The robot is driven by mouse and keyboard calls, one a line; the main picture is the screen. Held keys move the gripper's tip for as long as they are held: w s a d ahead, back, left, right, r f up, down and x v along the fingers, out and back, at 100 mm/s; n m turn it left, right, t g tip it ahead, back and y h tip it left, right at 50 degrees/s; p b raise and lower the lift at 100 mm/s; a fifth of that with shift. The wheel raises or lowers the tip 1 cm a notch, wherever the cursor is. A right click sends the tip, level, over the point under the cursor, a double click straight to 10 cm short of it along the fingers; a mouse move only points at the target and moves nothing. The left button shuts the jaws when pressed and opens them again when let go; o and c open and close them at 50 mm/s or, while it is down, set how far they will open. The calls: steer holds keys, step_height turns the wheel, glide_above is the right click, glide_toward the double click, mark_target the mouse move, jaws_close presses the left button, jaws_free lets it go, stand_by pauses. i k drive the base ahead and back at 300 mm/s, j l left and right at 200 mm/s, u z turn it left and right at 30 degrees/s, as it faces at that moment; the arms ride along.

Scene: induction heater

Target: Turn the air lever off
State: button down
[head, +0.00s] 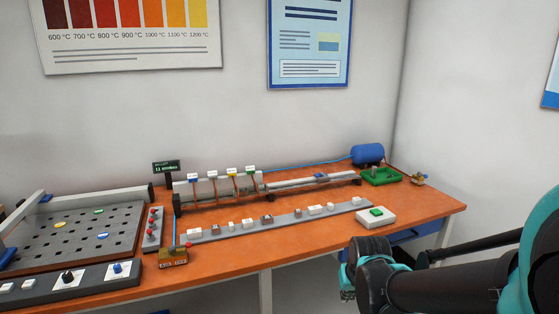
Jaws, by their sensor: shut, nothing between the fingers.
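My gripper (349,279) is shut and empty, in front of the bench at the lower right.
A white box with a green button (376,214) sits near my gripper. A grey strip with several small blocks (270,222) lies along the bench. A perforated grey plate (75,237) is at left. A blue tank (368,155) and brass fitting (418,178) are at the back right.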

mark_target(172, 249)
steer(key=j+u, duration=0.1)
steer(key=u, duration=1.05)
